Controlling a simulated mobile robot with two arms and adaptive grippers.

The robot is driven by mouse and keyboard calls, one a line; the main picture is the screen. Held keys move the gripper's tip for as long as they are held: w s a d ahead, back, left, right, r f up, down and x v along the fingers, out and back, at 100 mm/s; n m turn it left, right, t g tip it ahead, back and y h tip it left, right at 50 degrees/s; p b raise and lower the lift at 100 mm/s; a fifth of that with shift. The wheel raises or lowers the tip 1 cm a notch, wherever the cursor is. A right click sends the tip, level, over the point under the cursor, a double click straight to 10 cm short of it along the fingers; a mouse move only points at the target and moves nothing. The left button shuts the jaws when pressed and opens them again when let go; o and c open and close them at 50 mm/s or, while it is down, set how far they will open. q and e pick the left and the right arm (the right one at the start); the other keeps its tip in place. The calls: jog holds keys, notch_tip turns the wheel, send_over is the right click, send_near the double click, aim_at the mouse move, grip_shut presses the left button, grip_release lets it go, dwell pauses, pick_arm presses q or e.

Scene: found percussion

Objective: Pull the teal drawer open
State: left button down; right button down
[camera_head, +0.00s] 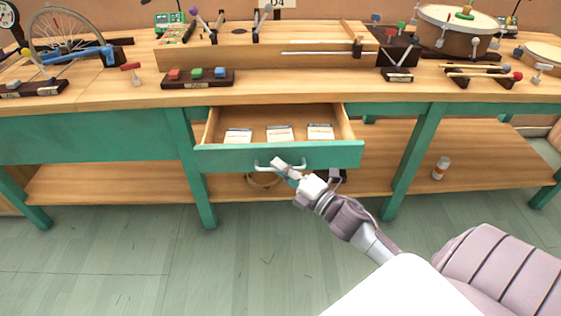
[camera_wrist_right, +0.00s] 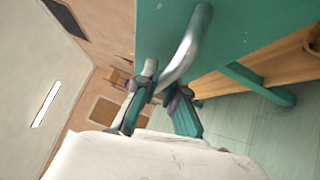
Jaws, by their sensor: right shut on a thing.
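The teal drawer (camera_head: 330,154) sits under the workbench top and is pulled out. Its wooden inside shows, with several small white cards lying in it. A silvery bar handle (camera_head: 263,166) is fixed to its front. My right gripper (camera_head: 283,169) is at the right half of this handle and shut on it. In the right wrist view the handle (camera_wrist_right: 185,50) runs down from the teal drawer front (camera_wrist_right: 160,20) to between the fingers of my right gripper (camera_wrist_right: 160,98). The fingertips partly hide the handle. My left gripper is not in view.
The wooden bench top (camera_head: 120,92) carries a bicycle wheel (camera_head: 65,35), a drum (camera_head: 455,30), mallets and coloured blocks. Teal legs (camera_head: 418,150) stand on both sides of the drawer. A lower shelf (camera_head: 110,182) holds a small bottle (camera_head: 441,168). The floor (camera_head: 130,250) in front is clear.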

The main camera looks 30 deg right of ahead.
jog(key=c, duration=1.5)
grip_release()
jog(key=v, duration=1.2)
jog(key=shift+m, duration=0.3)
